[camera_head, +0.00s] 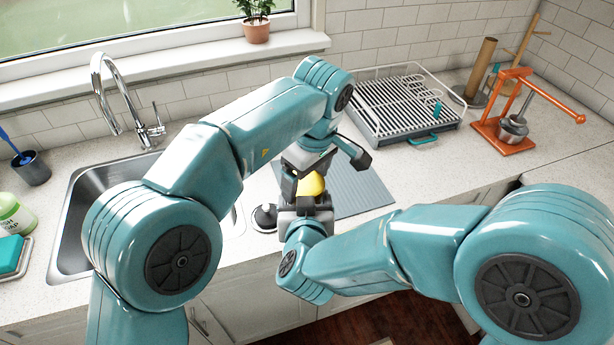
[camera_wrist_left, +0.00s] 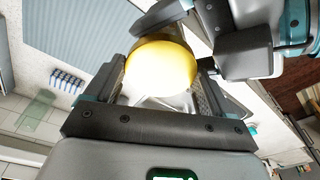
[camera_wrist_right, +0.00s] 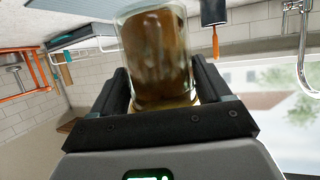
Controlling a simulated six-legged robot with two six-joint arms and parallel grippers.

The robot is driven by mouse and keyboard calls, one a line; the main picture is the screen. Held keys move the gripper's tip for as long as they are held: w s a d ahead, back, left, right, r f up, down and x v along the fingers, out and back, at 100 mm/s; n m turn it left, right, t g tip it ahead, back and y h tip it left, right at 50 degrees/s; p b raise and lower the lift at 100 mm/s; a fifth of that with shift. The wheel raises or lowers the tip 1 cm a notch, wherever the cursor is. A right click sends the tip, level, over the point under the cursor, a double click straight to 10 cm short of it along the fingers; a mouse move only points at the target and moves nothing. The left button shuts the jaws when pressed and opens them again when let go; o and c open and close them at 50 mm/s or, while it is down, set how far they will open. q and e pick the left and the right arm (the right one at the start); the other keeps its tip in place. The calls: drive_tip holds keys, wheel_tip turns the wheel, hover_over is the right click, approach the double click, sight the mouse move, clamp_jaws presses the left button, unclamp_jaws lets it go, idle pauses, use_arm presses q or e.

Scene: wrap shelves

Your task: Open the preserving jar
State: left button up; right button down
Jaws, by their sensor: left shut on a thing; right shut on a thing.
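The preserving jar is mostly hidden between my two grippers in the head view, where a yellow patch (camera_head: 311,185) of it shows. In the left wrist view its smooth, round yellow lid (camera_wrist_left: 160,68) lies between the fingers. My left gripper (camera_head: 313,160) reaches in from above and is shut on the lid. My right gripper (camera_head: 306,203) is on the near side, shut on the jar body. In the right wrist view the jar (camera_wrist_right: 155,55) is clear glass with brown contents, between the fingers. Whether the lid is seated or loose cannot be told.
A grey ribbed mat (camera_head: 362,188) lies behind the grippers. A white dish rack (camera_head: 395,105) and an orange press (camera_head: 510,115) stand back right. The sink (camera_head: 90,195) is at left, with a dark round object (camera_head: 264,217) near its right side.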

use_arm(q)
drive_tip(key=n, duration=0.6)
drive_tip(key=shift+w+d+g, duration=0.25)
drive_tip(key=shift+d+g, duration=0.05)
drive_tip(key=shift+d, duration=0.05)
drive_tip(key=n, duration=0.6)
drive_tip(key=shift+w+a+g, duration=0.1)
drive_tip(key=shift+a+g, duration=0.1)
drive_tip(key=shift+g, duration=0.2)
drive_tip(key=n, duration=0.5)
drive_tip(key=shift+a+g, duration=0.2)
drive_tip(key=shift+g, duration=0.2)
drive_tip(key=n, duration=0.4)
drive_tip(key=shift+a+r+n+h, duration=0.1)
drive_tip(key=shift+a+n+h, duration=0.05)
drive_tip(key=shift+n+h, duration=0.2)
drive_tip(key=o, duration=1)
drive_tip(key=shift+a, duration=0.1)
